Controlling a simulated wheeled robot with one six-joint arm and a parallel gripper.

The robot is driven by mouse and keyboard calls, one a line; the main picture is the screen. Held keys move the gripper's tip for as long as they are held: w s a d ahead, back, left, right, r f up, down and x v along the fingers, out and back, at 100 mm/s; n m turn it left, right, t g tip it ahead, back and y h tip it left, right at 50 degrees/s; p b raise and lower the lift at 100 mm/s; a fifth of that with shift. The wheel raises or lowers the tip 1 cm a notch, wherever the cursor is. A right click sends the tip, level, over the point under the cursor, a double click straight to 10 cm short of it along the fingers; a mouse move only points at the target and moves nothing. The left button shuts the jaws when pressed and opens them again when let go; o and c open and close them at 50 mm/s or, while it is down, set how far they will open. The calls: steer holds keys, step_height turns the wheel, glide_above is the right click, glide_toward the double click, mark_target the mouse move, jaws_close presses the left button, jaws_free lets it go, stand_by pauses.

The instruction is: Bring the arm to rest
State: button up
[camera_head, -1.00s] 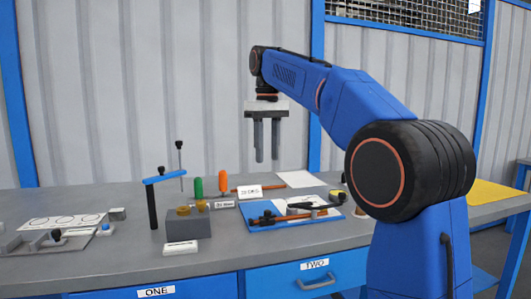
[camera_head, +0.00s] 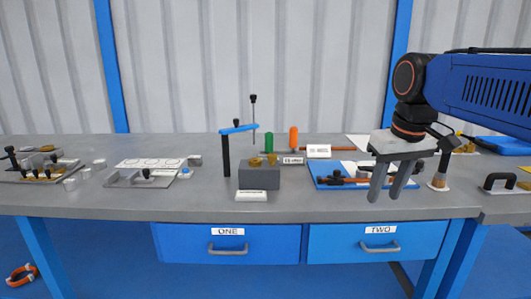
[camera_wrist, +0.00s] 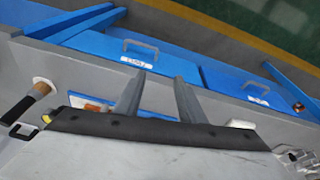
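My gripper (camera_head: 384,198) hangs at the right in the head view, in front of the bench's front edge region, its two grey fingers pointing down and apart. Nothing shows between the fingers. In the wrist view the fingers (camera_wrist: 158,100) also stand apart, with the grey bench top and blue drawer fronts behind them. My blue arm reaches in from the right edge of the head view. The gripper overlaps the right end of the blue tray (camera_head: 325,183) in the picture; its height above the bench is hard to tell.
The grey bench (camera_head: 300,208) carries a grey block (camera_head: 259,178), a blue-armed black post (camera_head: 226,155), green (camera_head: 269,143) and orange (camera_head: 293,138) handles, and a plate with circles (camera_head: 150,163). A brush-like item (camera_head: 439,181) stands right of the gripper. Drawers ONE (camera_head: 228,246) and TWO (camera_head: 378,243) are shut.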

steer(key=s+d+f+m+t, duration=0.1)
steer(key=s+d+f+t, duration=0.1)
steer(key=s+f, duration=1.3)
step_height(320, 180, down, 5)
steer(key=shift+r+m, duration=0.15)
steer(key=shift+m, duration=0.25)
